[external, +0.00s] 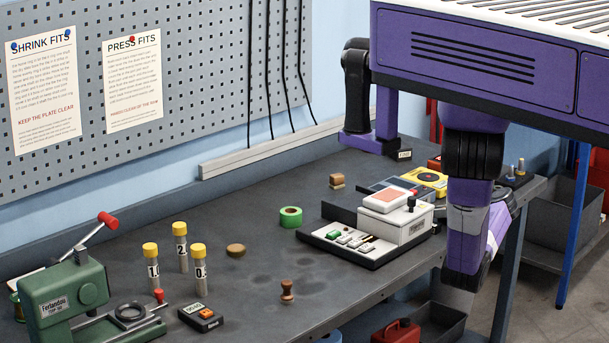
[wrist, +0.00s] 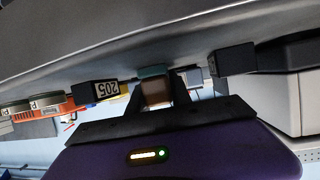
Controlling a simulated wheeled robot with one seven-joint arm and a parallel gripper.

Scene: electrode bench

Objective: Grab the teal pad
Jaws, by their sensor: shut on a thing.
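In the wrist view, my gripper (wrist: 157,92) is closed around a tan block (wrist: 156,91) between its two dark fingers. A teal piece (wrist: 152,71) sits at the far end of this block, just past the fingertips, and looks joined to it; I take this to be the teal pad. It is close to the grey bench surface (wrist: 150,30), which fills the top of this tilted view. Whether the pad touches the bench I cannot tell. In the external view, my purple arm hides the fingers and the pad.
A black block marked 205 (wrist: 95,93) stands left of my fingers in the wrist view, and a dark block (wrist: 232,61) is to the right. In the external view, a white machine (external: 402,222) and a yellow device (external: 427,181) stand near my arm.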

